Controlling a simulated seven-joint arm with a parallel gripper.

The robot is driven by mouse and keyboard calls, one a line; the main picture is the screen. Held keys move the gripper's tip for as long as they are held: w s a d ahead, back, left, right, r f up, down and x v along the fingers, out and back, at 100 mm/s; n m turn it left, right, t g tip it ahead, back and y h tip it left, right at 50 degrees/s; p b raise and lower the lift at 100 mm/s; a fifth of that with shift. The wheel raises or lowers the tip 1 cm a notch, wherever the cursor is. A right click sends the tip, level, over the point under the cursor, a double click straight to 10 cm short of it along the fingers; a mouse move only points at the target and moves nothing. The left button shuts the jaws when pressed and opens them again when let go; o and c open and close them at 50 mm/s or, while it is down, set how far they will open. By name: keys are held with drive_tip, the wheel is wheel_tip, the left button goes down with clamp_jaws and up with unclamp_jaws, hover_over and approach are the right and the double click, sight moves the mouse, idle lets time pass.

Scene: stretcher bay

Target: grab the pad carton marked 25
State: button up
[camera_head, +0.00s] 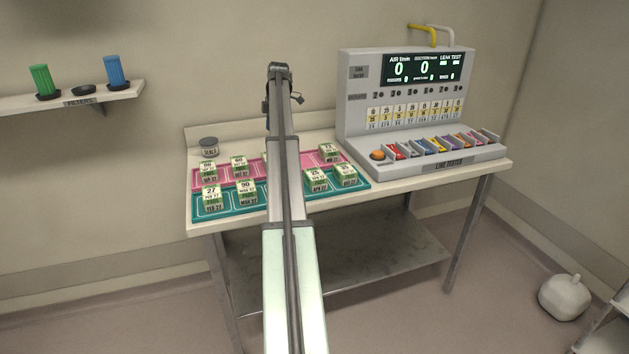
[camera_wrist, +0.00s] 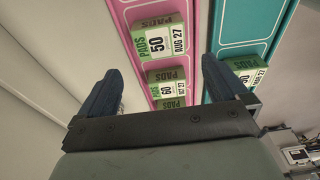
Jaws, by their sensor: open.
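In the head view, the pad carton marked 25 (camera_head: 316,180) stands in the front row on the teal tray (camera_head: 222,215), just right of my arm. It is a small white-and-green block with APR 27 below the number. My gripper (camera_wrist: 160,78) is open and empty in the wrist view. Its fingers point over the pink tray (camera_wrist: 111,18), where cartons marked 50 (camera_wrist: 158,42) and 60 (camera_wrist: 167,88) lie. A carton on the teal tray (camera_wrist: 246,72) shows near the right finger, its number hard to read. My arm hides the middle of both trays in the head view.
Similar cartons marked 27 (camera_head: 212,200) and 90 (camera_head: 246,193) stand left on the teal tray; another carton (camera_head: 345,176) stands right beside the 25. The leak tester (camera_head: 405,100) fills the table's right side. A round tin (camera_head: 209,147) stands at the back left.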

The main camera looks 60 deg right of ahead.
drive_tip(key=g+h, duration=0.4)
approach(315, 173)
drive_tip(key=shift+h, duration=0.3)
drive_tip(key=x, duration=0.5)
drive_tip(key=shift+w+a+f, duration=0.15)
drive_tip(key=shift+w+a, duration=0.1)
drive_tip(key=shift+a, duration=0.15)
drive_tip(key=shift+s+x, duration=0.15)
drive_tip(key=shift+x, duration=1.15)
drive_tip(key=shift+s+x, duration=0.15)
drive_tip(key=shift+x, duration=1.2)
